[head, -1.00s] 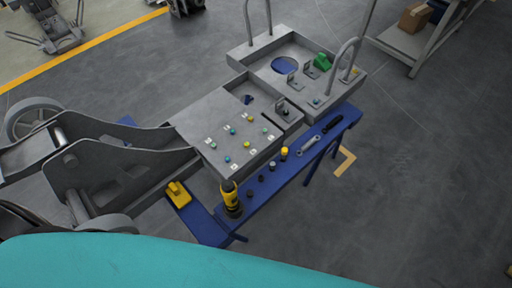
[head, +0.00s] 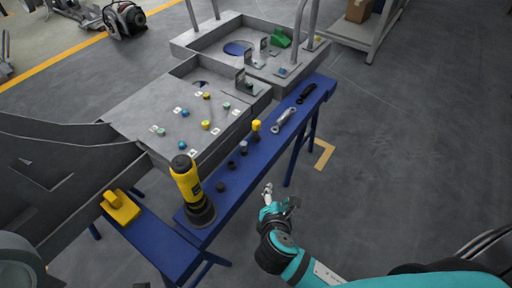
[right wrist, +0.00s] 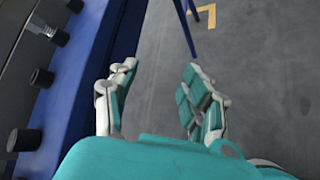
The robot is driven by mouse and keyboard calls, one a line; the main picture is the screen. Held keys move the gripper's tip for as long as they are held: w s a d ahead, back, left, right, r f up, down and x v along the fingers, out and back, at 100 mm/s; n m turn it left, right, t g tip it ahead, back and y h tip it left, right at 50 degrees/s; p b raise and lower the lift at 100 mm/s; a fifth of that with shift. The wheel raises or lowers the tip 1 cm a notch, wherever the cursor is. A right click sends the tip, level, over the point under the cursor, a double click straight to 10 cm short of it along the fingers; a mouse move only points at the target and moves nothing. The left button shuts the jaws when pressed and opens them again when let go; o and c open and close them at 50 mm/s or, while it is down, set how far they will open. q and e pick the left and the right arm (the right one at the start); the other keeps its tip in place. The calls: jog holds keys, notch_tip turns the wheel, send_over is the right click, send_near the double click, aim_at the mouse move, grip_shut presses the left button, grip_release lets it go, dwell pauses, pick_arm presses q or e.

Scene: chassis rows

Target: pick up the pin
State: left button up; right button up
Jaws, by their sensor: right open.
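A small pin with a yellow top (head: 256,126) stands upright on the blue bench (head: 270,150), in line with several small dark cylindrical pieces (head: 231,165). I cannot tell for sure which of these is the pin. In the head view my right gripper (head: 276,197) is to the right of the bench, over the floor, apart from all the pieces. In the right wrist view my right gripper (right wrist: 160,88) is open and empty, its fingers spread, with the dark pieces (right wrist: 41,78) standing to its left. My left gripper is not in view.
A yellow and black power tool (head: 188,183) stands on the bench's near end. A wrench (head: 284,120) and a black-handled tool (head: 307,92) lie farther along. The grey chassis (head: 150,105) with numbered coloured pegs borders the bench's left side. Floor on the right is clear.

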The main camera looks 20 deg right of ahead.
notch_tip(320, 180, up, 4)
jog(key=n+t+h+b, duration=0.1)
jog(key=t+b, duration=0.1)
jog(key=b, duration=0.1)
jog(key=n+t, duration=0.5)
jog(key=n, duration=0.5)
send_near(256, 126)
jog(key=b+x, duration=0.1)
jog(key=x, duration=0.5)
jog(key=shift+r, duration=0.15)
jog(key=b+x, duration=0.1)
jog(key=x, duration=0.4)
jog(key=shift+b, duration=0.35)
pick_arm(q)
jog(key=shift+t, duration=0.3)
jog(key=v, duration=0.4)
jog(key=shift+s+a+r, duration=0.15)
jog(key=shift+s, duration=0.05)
pick_arm(e)
grip_shut()
jog(key=shift+f, duration=0.2)
